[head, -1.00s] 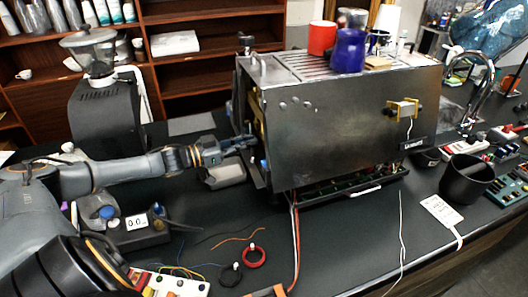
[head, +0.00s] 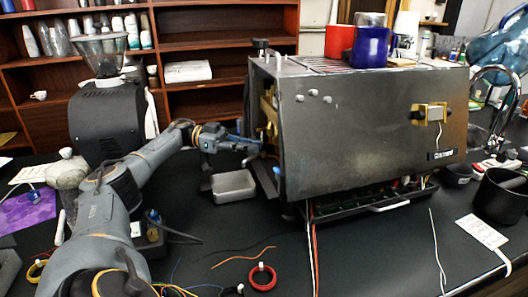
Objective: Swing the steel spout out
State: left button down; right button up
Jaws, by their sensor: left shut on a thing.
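The steel brewer (head: 370,125) stands on the dark bench, with its open front facing left. My left arm reaches across from the left. I cannot tell how far the spout is turned. My right gripper is out of view.
A metal box (head: 234,186) sits below my left gripper. A grinder (head: 108,115) stands behind my left arm. A red mug (head: 339,40) and a blue mug (head: 371,46) are on the brewer. A red ring (head: 262,277) and loose wires lie in front.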

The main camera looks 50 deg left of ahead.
pick_arm(q)
jog(key=shift+a+r, duration=0.1)
jog(key=shift+r, duration=0.05)
dwell(0.4)
jog(key=c, duration=1.7)
grip_release()
notch_tip(320, 180, up, 10)
